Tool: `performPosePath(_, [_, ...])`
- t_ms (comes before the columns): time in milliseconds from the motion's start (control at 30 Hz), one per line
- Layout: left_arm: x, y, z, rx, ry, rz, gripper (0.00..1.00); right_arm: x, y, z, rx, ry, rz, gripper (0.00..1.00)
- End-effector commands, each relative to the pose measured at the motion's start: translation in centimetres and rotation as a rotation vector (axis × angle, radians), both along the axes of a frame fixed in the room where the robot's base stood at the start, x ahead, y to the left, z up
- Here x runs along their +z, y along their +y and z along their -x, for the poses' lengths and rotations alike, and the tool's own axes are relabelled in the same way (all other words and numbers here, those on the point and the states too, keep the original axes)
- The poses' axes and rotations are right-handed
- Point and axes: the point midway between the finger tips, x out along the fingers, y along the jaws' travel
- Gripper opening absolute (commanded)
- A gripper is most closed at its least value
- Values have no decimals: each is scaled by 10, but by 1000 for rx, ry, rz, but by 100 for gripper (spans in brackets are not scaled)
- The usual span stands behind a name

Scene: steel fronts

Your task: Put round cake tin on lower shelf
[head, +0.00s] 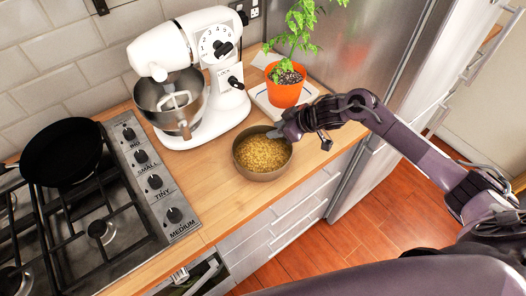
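The round cake tin (238,163), brown and filled with something grainy and golden, stands on the wooden worktop (222,207) near its front edge. My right gripper (275,133) reaches in from the right, with its fingertips at the tin's back right rim. The fingers are small and dark here, so I cannot tell whether they are closed on the rim. My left gripper is out of view. I cannot make out a lower shelf.
A white stand mixer (222,118) stands behind the tin. A plant in an orange pot (285,92) is close behind my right gripper. A gas hob (103,230) with a black pan (62,152) is at left. A steel fridge (385,60) is at right.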

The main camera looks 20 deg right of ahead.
Motion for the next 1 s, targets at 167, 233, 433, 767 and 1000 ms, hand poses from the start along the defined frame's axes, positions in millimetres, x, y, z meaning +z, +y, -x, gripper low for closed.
performPosePath(167, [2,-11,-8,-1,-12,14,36,-6,4,-4,0,0,2,32])
performPosePath(233, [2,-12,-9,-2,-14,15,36,-6,4,-4,0,0,2,32])
performPosePath(433, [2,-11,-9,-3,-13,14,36,-6,4,-4,1,0,1,16])
performPosePath(767, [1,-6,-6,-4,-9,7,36,-6,4,-4,1,1,2,0])
performPosePath(1000, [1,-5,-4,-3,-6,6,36,-6,4,-4,1,-1,2,0])
